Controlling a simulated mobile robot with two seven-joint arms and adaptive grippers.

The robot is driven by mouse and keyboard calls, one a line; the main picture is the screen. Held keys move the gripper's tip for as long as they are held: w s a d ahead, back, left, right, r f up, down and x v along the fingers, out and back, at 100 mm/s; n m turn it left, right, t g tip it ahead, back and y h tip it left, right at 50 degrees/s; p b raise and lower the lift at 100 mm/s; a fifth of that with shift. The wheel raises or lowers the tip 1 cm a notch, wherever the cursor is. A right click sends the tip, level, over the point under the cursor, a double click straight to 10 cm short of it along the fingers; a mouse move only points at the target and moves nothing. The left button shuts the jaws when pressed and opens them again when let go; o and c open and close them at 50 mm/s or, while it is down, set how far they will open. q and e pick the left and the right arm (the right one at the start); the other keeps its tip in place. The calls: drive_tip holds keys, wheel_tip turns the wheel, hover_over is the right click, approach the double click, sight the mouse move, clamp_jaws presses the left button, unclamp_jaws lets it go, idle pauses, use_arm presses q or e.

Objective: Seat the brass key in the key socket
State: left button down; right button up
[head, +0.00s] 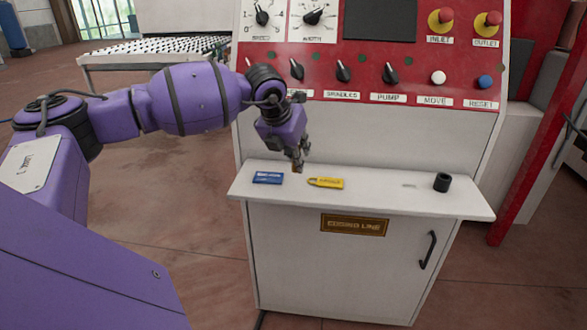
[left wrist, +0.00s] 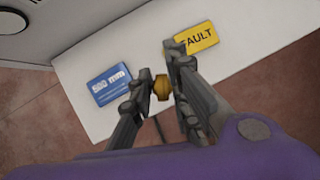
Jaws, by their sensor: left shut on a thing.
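My left gripper (head: 297,160) is shut on the brass key (left wrist: 160,88), a small round yellow-brown piece between the fingertips in the left wrist view. The gripper points down over the white shelf (head: 375,197), between and a little behind the blue tag (head: 268,178) and the yellow tag (head: 326,183). Most of the key is hidden by the fingers in the head view. I cannot clearly pick out the key socket. A small pale mark lies on the shelf at the right. My right gripper is not in view.
A short black hollow cylinder (head: 441,182) stands near the shelf's right end. Behind the shelf rises the red control panel (head: 420,75) with knobs and buttons. A red post (head: 535,140) stands at the right. The shelf is mostly clear right of the yellow tag.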

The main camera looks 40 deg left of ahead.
use_arm(q)
drive_tip(key=shift+w+a+f, duration=0.35)
drive_tip(key=shift+a+f, duration=0.05)
drive_tip(key=shift+f, duration=0.2)
drive_tip(key=shift+w+a+f, duration=0.35)
drive_tip(key=shift+a+f, duration=0.05)
drive_tip(key=shift+f, duration=0.15)
drive_tip(key=f, duration=0.2)
drive_tip(key=f+p, duration=0.1)
drive_tip(key=shift+w+a+f, duration=0.15)
drive_tip(key=shift+w+a, duration=0.05)
drive_tip(key=shift+a, duration=0.05)
drive_tip(key=shift+f, duration=0.45)
drive_tip(key=c, duration=1.7)
unclamp_jaws()
drive_tip(key=shift+c, duration=0.2)
drive_tip(key=shift+o, duration=0.4)
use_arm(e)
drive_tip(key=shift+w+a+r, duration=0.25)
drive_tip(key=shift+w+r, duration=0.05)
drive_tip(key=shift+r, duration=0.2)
